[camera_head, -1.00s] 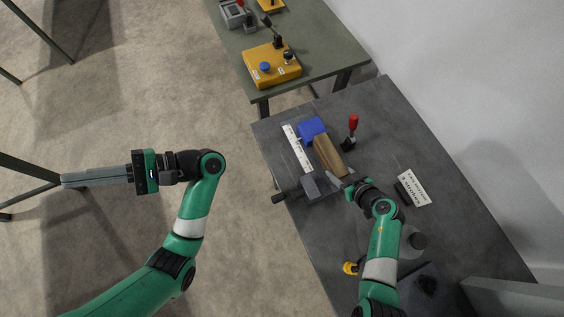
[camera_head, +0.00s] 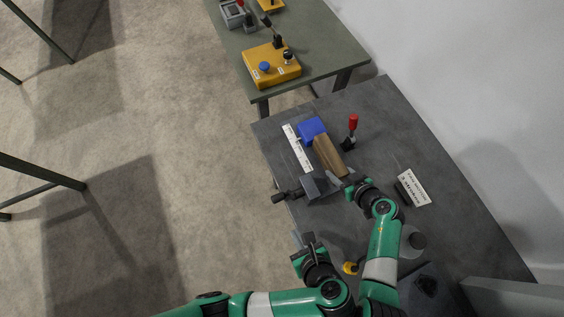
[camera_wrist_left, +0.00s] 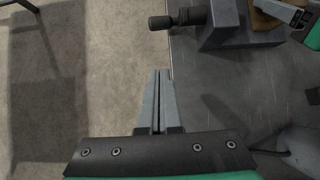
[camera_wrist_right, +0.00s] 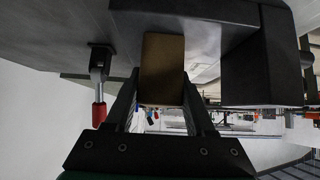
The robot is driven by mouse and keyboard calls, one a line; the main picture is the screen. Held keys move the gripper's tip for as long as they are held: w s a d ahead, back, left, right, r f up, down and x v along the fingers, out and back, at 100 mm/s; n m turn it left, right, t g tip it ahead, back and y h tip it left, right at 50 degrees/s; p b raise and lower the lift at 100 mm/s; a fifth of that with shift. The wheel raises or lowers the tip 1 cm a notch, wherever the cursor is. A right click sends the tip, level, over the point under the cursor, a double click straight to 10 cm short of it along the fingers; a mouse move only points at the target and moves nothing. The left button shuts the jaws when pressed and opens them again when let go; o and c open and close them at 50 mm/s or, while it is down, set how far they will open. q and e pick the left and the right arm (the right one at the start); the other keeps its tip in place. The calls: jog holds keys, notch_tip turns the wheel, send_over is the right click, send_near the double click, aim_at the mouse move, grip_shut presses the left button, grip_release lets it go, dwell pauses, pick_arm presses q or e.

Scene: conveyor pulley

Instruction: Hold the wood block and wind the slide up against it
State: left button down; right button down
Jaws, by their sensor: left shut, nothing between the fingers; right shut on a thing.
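The wood block (camera_head: 328,155) lies slanted between the blue block (camera_head: 311,130) and the dark slide block (camera_head: 319,185) of the vise-like fixture. My right gripper (camera_head: 341,178) is shut on the wood block, whose brown end (camera_wrist_right: 162,70) shows between its fingers in the right wrist view. The crank handle (camera_head: 281,197) sticks out left past the table edge; it also shows at the top of the left wrist view (camera_wrist_left: 178,18). My left gripper (camera_head: 297,239) is shut and empty, short of the handle; its fingers (camera_wrist_left: 160,98) are together. Contact between slide and block cannot be told.
A white scale (camera_head: 297,147) runs along the fixture. A red-handled clamp (camera_head: 352,132) stands right of the wood block. A labelled sign (camera_head: 413,188) and a yellow object (camera_head: 350,268) are on the table. Open floor lies left of the table.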

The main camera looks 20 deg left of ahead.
aim_at(287, 196)
pick_arm(q)
jog(key=w+a+r+x, duration=0.1)
jog(key=a+x, duration=0.1)
jog(key=x, duration=1.1)
jog(key=shift+w+r, duration=0.2)
jog(key=shift+r, duration=0.2)
jog(key=shift+w+a+f+t+y, duration=0.15)
jog(key=shift+w+a+t+y, duration=0.25)
jog(key=shift+t+y, duration=0.15)
